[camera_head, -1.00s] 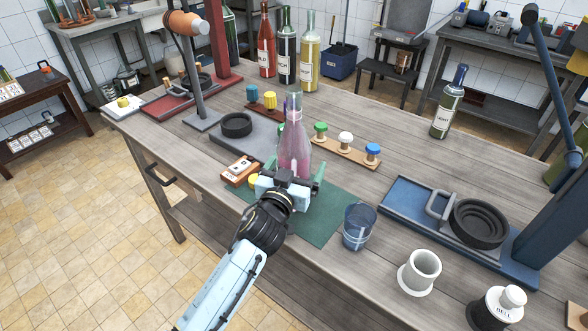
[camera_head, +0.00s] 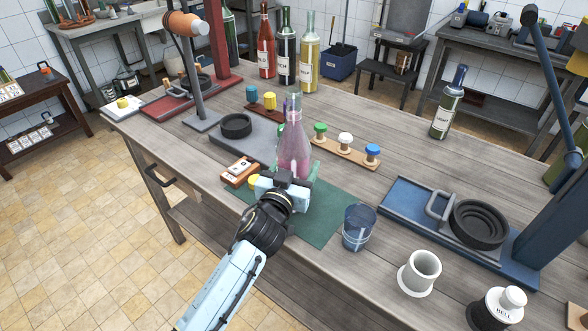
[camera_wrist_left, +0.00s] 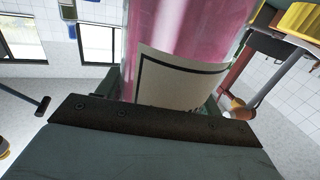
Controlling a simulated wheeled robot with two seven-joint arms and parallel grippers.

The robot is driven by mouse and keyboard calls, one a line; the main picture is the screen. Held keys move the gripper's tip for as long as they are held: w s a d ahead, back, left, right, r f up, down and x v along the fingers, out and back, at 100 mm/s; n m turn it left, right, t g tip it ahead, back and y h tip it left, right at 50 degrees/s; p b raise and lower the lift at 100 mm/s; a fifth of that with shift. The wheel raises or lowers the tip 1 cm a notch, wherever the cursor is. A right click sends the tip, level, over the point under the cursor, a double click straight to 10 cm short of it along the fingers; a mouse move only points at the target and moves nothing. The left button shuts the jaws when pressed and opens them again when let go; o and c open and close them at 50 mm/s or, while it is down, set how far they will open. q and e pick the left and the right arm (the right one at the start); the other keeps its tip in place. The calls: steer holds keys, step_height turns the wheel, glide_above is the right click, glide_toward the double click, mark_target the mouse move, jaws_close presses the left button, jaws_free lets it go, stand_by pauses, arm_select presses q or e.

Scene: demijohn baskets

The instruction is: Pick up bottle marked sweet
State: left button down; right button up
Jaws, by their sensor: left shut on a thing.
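A clear bottle of pink liquid (camera_head: 293,150) stands upright over the green mat (camera_head: 335,208) in the head view. My left gripper (camera_head: 297,182) is shut on this pink bottle near its lower part. In the left wrist view the pink bottle (camera_wrist_left: 190,35) fills the space past the gripper (camera_wrist_left: 165,112). Its cream label (camera_wrist_left: 170,80) with a dark border shows, but I cannot read its words. I cannot tell whether the bottle's base touches the mat. My right gripper is not in view.
A blue-tinted glass (camera_head: 358,228) stands close to the right of the mat. A rack of green, white and blue stoppers (camera_head: 345,150) lies behind it. Red, dark and yellow bottles (camera_head: 286,50) stand at the back. A dark bottle marked LIGHT (camera_head: 449,105) stands right.

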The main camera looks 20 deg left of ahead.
mark_target(297, 128)
arm_select(q)
steer(key=shift+r, duration=0.35)
steer(key=shift+r+p, duration=0.75)
steer(key=shift+r, duration=1.3)
steer(key=shift+r+p, duration=0.6)
steer(key=shift+r, duration=2.2)
